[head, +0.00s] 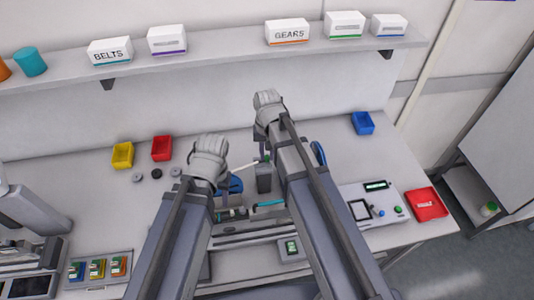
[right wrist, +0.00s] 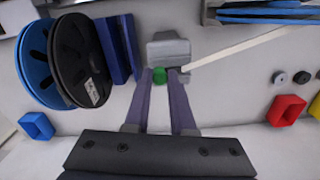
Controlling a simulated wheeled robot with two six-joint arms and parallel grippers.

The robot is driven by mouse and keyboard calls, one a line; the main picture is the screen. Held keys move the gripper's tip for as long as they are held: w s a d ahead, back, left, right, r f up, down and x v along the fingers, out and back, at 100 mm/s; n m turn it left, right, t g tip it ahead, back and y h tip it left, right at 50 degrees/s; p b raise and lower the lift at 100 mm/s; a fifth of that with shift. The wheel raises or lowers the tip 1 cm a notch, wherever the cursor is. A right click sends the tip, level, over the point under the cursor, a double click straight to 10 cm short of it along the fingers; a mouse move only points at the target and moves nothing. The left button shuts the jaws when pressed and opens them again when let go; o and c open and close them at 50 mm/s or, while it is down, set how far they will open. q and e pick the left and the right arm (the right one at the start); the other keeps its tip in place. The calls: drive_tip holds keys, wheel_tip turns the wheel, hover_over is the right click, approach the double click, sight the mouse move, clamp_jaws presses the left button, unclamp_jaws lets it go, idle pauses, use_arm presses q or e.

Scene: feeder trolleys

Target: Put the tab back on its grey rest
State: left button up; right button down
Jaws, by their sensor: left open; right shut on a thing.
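The tab is a small green piece (right wrist: 159,75) between the fingertips of my right gripper (right wrist: 160,76), which is shut on it. A grey block (right wrist: 168,47), apparently the grey rest, is right beside the tab in the right wrist view. The tab overlaps its edge there; I cannot tell whether they touch. In the head view the grey block (head: 264,182) stands below my right gripper (head: 264,155). My left gripper (head: 225,197) is open, left of the block over the blue and teal parts; its fingertips are partly hidden by its own arm.
A white strip (right wrist: 235,48) runs out beside the grey block. Blue and black reels (right wrist: 80,60) stand close to my right gripper. Yellow (head: 122,155) and red (head: 161,148) bins are at the left, a blue bin (head: 362,123) and red tray (head: 426,204) at the right.

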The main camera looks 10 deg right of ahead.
drive_tip(key=shift+f+b, duration=0.5)
idle(0.3)
drive_tip(key=c, duration=0.7)
unclamp_jaws()
drive_tip(key=shift+r, duration=0.1)
wheel_tip(320, 180, up, 8)
drive_tip(key=p, duration=0.8)
drive_tip(key=shift+f, duration=0.2)
